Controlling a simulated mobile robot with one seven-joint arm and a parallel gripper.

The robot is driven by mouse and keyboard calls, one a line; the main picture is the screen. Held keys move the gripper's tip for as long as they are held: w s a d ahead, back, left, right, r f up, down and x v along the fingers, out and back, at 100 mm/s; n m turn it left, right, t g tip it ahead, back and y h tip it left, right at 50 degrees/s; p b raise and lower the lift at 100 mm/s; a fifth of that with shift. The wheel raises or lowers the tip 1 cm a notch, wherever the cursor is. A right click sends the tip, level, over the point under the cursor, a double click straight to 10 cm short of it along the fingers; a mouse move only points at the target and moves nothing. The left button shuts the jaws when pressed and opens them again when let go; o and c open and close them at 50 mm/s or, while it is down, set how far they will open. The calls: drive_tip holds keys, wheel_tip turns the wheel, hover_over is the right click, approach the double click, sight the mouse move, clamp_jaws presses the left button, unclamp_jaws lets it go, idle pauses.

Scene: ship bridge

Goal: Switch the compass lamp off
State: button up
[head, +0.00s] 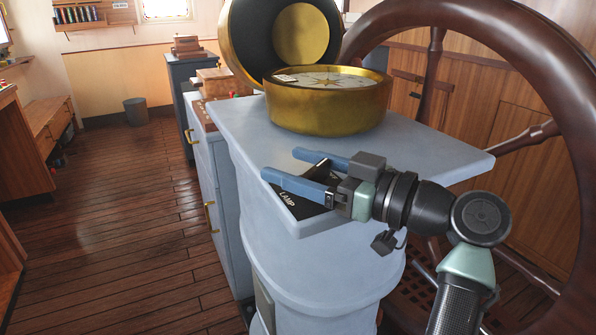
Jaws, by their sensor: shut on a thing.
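A brass compass (328,98) with its round lid raised stands on the pale blue-grey binnacle top (235,115). A black plate marked LAMP (289,198) lies on the near corner of that top. My gripper (282,164) reaches in from the right, low over this plate. Its two blue fingers straddle a dark part at the plate, the lamp switch, and are shut on it. The fingers and gripper body hide most of the switch, so its position cannot be told. No lamp glow is clearly visible.
A large dark wooden ship's wheel (568,110) stands close behind my arm on the right. Blue-grey cabinets (203,165) stand behind the binnacle. The wooden floor (120,220) on the left is clear, with a grey bin (136,111) at the back.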

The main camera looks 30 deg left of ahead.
idle(0.4)
drive_tip(key=o, duration=1.2)
drive_tip(key=shift+o, duration=0.2)
drive_tip(key=s+d, duration=0.1)
drive_tip(key=d, duration=1.1)
drive_tip(key=shift+s+d, duration=0.3)
drive_tip(key=shift+d, duration=0.1)
